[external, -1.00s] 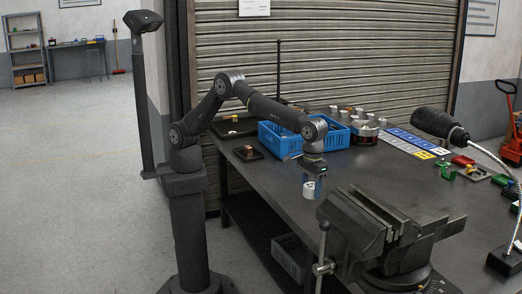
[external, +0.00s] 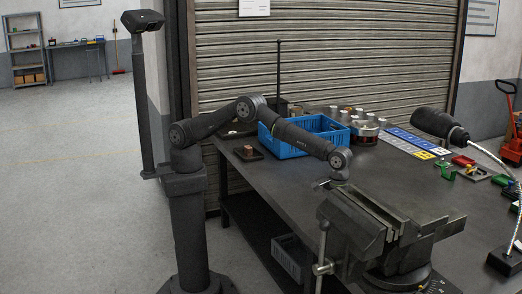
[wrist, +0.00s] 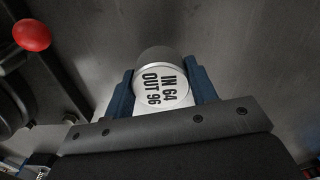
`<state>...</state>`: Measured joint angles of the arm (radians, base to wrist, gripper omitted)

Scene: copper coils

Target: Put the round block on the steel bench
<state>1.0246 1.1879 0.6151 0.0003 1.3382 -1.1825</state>
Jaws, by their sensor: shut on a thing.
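The round block (wrist: 162,88) is a short cylinder with a white label face reading "IN 64 OUT 96" and a grey side. In the wrist view it sits between the two blue fingers of my gripper (wrist: 163,92), which is shut on it. In the external view my gripper (external: 334,183) is low, just behind the vise, and its fingers and the block are hidden there. The steel bench (external: 375,170) is the dark table beneath. Whether the block touches the bench I cannot tell.
A large vise (external: 385,225) stands at the front of the bench, very close to my gripper. A blue crate (external: 285,148) and a small tray (external: 249,156) lie behind. A red ball knob (wrist: 31,35) shows near the left. Bare bench lies right of the gripper.

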